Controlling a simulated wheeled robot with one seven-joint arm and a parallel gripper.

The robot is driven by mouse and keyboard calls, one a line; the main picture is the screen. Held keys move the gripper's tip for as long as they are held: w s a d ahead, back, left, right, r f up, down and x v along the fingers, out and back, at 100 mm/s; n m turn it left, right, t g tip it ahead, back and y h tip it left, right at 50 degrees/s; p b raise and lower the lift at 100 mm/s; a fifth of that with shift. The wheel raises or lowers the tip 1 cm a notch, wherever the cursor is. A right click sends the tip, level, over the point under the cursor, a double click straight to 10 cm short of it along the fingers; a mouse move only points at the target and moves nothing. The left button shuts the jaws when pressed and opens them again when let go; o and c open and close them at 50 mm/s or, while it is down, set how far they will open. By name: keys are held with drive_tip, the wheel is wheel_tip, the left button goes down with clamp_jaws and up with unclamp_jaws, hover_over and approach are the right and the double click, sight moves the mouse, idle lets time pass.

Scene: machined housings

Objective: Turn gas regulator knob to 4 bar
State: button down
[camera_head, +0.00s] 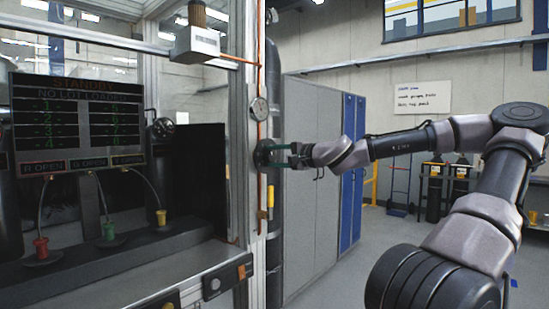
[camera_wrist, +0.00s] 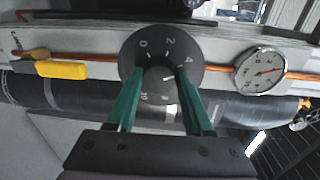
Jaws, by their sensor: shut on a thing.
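The regulator knob (camera_wrist: 158,88) is a dark round knob in front of a black dial plate (camera_wrist: 150,36) with white numbers, among them 0, 2 and 4. My gripper (camera_wrist: 160,78) is shut on the knob, one green finger on each side. A short white mark on the knob lies toward the 4 side; its exact reading is unclear. A round white gauge (camera_wrist: 260,72) with a red needle sits to the right of the dial. In the head view my gripper (camera_head: 276,155) reaches the regulator (camera_head: 262,152) on the frame post, below the gauge (camera_head: 260,109).
A copper pipe (camera_wrist: 100,57) runs along the post, with a yellow handle (camera_wrist: 62,70) left of the dial. A dark cylinder (camera_wrist: 75,92) runs behind. In the head view, grey lockers (camera_head: 313,170) stand behind my gripper, and a display panel (camera_head: 77,125) is at left.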

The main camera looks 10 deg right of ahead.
drive_tip(key=shift+c, duration=1.4)
unclamp_jaws()
drive_tip(key=v, duration=1.1)
drive_tip(key=shift+a, duration=0.1)
